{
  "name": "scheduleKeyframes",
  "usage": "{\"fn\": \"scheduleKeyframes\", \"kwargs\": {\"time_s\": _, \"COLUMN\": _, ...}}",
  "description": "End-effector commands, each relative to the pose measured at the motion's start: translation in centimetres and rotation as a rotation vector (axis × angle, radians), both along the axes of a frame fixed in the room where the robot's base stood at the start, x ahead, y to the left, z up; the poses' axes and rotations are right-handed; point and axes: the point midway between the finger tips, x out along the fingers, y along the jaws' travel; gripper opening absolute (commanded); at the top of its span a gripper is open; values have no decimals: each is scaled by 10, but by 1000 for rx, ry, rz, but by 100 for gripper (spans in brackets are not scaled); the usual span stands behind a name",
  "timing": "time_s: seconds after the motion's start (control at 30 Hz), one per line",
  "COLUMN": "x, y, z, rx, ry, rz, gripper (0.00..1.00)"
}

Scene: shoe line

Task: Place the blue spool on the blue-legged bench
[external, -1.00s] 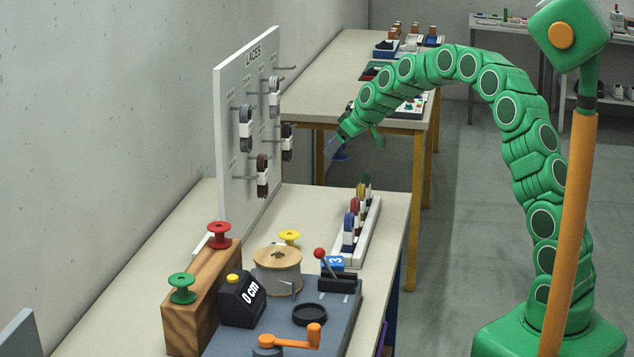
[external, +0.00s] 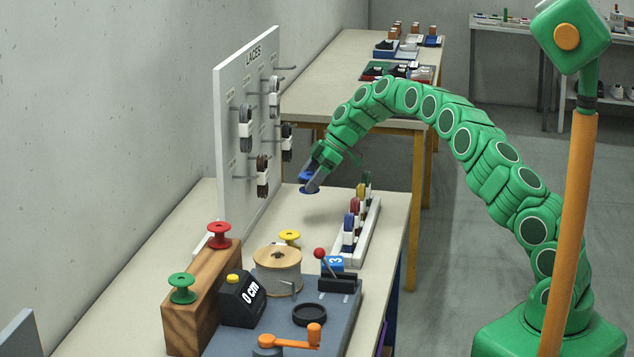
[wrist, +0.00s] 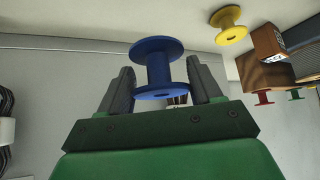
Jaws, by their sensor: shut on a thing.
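The blue spool (external: 309,190) is between the fingers of my gripper (external: 313,181), over the far part of the near bench.
The lace board (external: 235,150) stands left of my gripper. A rack of coloured laces (external: 362,225) is close on the right. A yellow spool (external: 289,237), a wooden block (external: 200,300) with red and green spools, and a cord reel (external: 277,272) are nearer. A yellow-legged bench (external: 330,85) stands behind.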

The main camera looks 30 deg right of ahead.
Motion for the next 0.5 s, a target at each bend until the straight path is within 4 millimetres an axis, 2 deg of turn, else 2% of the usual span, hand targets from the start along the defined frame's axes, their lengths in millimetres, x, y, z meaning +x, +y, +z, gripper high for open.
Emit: {"fn": "scheduleKeyframes", "kwargs": {"time_s": 0.5, "x": -2, "y": 2, "z": -9, "rx": 0, "ry": -1, "rz": 54, "gripper": 29}}
